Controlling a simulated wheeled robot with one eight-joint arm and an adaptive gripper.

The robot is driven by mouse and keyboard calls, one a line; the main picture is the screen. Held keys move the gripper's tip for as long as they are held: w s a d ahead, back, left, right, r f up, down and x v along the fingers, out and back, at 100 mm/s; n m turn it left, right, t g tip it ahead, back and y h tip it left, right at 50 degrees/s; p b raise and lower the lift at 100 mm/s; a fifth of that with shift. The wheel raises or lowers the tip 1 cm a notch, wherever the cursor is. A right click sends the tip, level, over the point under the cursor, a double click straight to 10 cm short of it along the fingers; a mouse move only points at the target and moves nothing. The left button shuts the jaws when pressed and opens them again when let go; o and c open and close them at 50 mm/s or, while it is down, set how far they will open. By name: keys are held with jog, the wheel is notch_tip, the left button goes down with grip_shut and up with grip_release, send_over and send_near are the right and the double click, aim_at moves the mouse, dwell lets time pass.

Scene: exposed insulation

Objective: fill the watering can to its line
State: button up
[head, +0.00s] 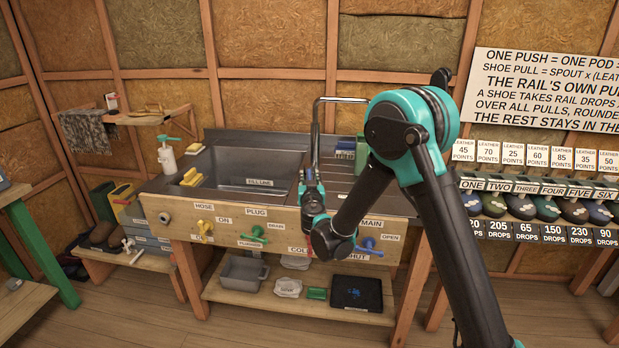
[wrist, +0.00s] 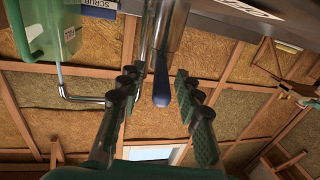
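The green watering can (wrist: 48,30) shows at upper left in the wrist view, which appears upside down, with a label near its edge. In the head view the can (head: 362,154) is mostly hidden by my arm. The metal spout (wrist: 85,98) ends by the can, and a thin pale-blue stream runs from it toward the can; the spout (head: 342,99) also shows in the head view. My gripper (wrist: 156,78) is open, its fingers either side of a dark-blue lever (wrist: 161,86), with gaps visible on both sides. The water level is not visible.
The sink (head: 240,172) has a fill line label and yellow sponges (head: 191,177). The front panel carries a blue main valve (head: 367,243), a green plug handle (head: 252,234) and a yellow hose valve (head: 205,227). A shoe rack (head: 540,205) stands to the right.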

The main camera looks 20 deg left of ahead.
jog(key=v, duration=1.1)
jog(key=shift+s+d, duration=0.15)
jog(key=shift+s, duration=0.2)
jog(key=shift+c, duration=0.2)
